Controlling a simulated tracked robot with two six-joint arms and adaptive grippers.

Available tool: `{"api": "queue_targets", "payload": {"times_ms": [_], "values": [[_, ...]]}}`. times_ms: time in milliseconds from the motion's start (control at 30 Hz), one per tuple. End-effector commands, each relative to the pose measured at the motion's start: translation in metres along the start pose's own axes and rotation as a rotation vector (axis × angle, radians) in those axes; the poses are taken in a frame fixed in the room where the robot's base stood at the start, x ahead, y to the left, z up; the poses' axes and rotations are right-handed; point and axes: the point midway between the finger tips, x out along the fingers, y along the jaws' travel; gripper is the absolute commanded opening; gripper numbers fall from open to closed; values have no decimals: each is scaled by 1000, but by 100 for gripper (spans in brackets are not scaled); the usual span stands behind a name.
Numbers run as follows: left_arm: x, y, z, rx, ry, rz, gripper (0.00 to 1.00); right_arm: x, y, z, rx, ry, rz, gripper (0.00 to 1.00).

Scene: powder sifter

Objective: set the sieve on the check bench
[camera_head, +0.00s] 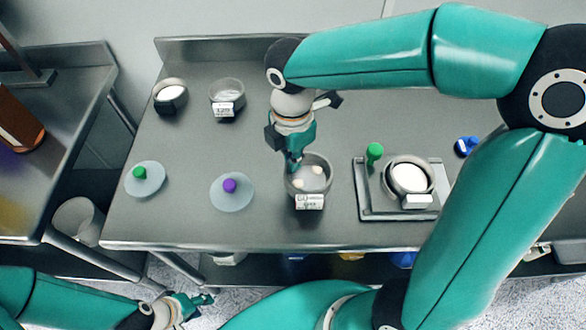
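A round grey sieve-like container (309,185) with a white label and pale lumps inside stands near the front middle of the steel bench (270,225). My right gripper (294,162) points down at its left back rim. Its fingers overlap the rim in the picture; I cannot tell if they are closed on it. Another labelled round vessel (227,92) and a dark-rimmed ring with white inside (171,95) stand at the back left. My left gripper (197,302) is low in front of the bench, away from these things; its finger opening is unclear.
A tray (372,207) on the right carries a white-filled round pan (409,174) and a green knob (375,152). Clear lids with green (140,173) and purple (230,185) knobs lie left. A second bench (60,105) stands left across a gap. Bench centre-back is free.

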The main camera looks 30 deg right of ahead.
Motion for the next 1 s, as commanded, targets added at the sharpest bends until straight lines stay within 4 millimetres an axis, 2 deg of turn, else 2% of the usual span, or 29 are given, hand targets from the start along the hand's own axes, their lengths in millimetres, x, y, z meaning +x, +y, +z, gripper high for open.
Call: {"api": "queue_targets", "payload": {"times_ms": [300, 700, 900, 1000], "values": [[3, -1, 0, 0, 0, 0, 40, 39, 0, 0, 0, 0, -4, 0], [6, -2, 0, 0, 0, 0, 40, 45, 0, 0, 0, 0, -1, 0], [4, -2, 0, 0, 0, 0, 40, 44, 0, 0, 0, 0, -3, 31], [4, -2, 0, 0, 0, 0, 40, 44, 0, 0, 0, 0, -3, 31]]}}
